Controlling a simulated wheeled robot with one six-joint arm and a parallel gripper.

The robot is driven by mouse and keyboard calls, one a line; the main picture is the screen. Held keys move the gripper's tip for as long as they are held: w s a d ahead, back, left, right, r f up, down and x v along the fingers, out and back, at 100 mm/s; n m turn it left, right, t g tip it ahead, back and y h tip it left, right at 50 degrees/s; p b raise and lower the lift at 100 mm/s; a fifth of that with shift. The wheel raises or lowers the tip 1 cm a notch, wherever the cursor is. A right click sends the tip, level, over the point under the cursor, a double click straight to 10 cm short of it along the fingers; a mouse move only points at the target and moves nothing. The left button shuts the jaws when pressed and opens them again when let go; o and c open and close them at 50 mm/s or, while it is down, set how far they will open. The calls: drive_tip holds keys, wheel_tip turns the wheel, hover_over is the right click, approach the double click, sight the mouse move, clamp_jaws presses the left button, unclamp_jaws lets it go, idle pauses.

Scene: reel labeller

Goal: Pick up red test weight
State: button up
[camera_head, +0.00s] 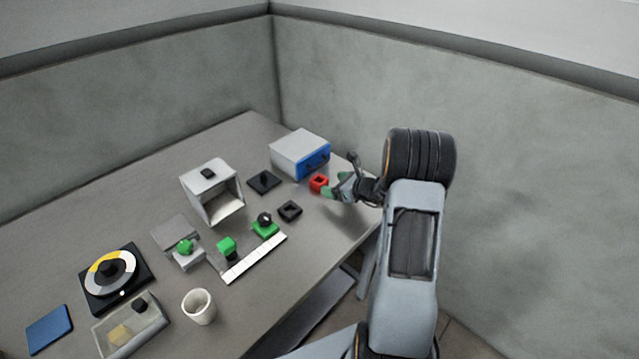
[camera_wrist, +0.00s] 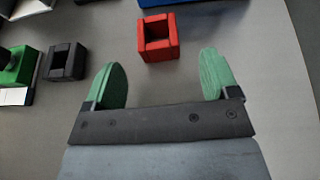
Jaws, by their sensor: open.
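The red test weight (camera_head: 318,183) is a small red square block with a square hollow in its top. It stands on the table near the blue-fronted box. In the wrist view the red weight (camera_wrist: 158,38) lies just ahead of my gripper (camera_wrist: 165,82), roughly centred between the two green fingertips and beyond them. My gripper is open and empty, with a clear gap between its fingers. In the head view my gripper (camera_head: 336,190) is right beside the weight, on its right side. From that view I cannot tell whether a finger touches it.
A grey box with a blue front (camera_head: 300,153) stands just behind the weight. A black hollow square block (camera_head: 290,211) sits to the weight's left, also in the wrist view (camera_wrist: 65,62). A black pad (camera_head: 264,182) and green-based parts (camera_head: 266,228) lie further left. Table between fingers and weight is clear.

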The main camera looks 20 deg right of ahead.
sight(323, 182)
drive_tip(key=shift+p+x, duration=0.5)
drive_tip(key=shift+x, duration=1.85)
drive_tip(key=shift+a+r, duration=0.15)
drive_tip(key=c, duration=1.2)
drive_tip(key=shift+r, duration=0.1)
